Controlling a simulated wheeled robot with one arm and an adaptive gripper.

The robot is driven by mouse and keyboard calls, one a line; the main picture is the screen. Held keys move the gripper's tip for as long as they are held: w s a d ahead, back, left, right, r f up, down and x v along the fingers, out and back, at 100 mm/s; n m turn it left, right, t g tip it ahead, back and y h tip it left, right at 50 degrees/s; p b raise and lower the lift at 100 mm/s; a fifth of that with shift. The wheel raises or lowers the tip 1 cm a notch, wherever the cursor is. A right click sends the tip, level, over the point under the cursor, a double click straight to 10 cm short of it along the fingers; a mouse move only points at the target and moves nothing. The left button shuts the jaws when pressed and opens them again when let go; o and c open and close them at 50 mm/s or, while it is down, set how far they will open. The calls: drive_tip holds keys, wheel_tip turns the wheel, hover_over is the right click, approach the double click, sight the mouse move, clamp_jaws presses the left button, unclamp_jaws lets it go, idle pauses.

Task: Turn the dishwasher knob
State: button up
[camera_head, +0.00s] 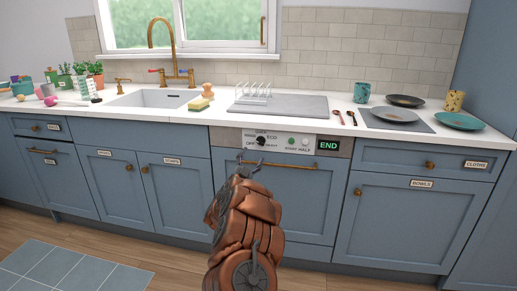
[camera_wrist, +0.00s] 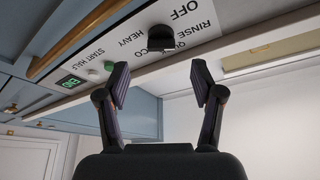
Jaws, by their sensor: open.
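The dishwasher knob (camera_head: 261,140) is a small dark dial on the white control panel (camera_head: 309,141) below the counter. In the wrist view the black knob (camera_wrist: 160,39) lies beyond the fingertips, roughly centred between them, among printed words such as OFF, RINSE and HEAVY. Which word it points at is not clear. My gripper (camera_head: 248,167) is in front of the dishwasher, just below the knob. In the wrist view my gripper (camera_wrist: 160,76) is open, its two fingers apart and empty. They appear clear of the knob. A green END display (camera_head: 328,146) is lit.
A brass handle bar (camera_head: 290,165) runs across the dishwasher door (camera_head: 310,205), close to my gripper. The counter above holds a drying rack (camera_head: 254,93), a sponge (camera_head: 199,103), plates and cups. Floor in front is mostly clear.

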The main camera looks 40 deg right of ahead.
sight(260, 141)
drive_tip(key=x, duration=0.7)
drive_tip(key=shift+b, duration=0.3)
drive_tip(key=shift+w+d, duration=0.1)
drive_tip(key=shift+c, duration=0.2)
drive_tip(key=c, duration=1.1)
drive_tip(key=shift+r, duration=0.1)
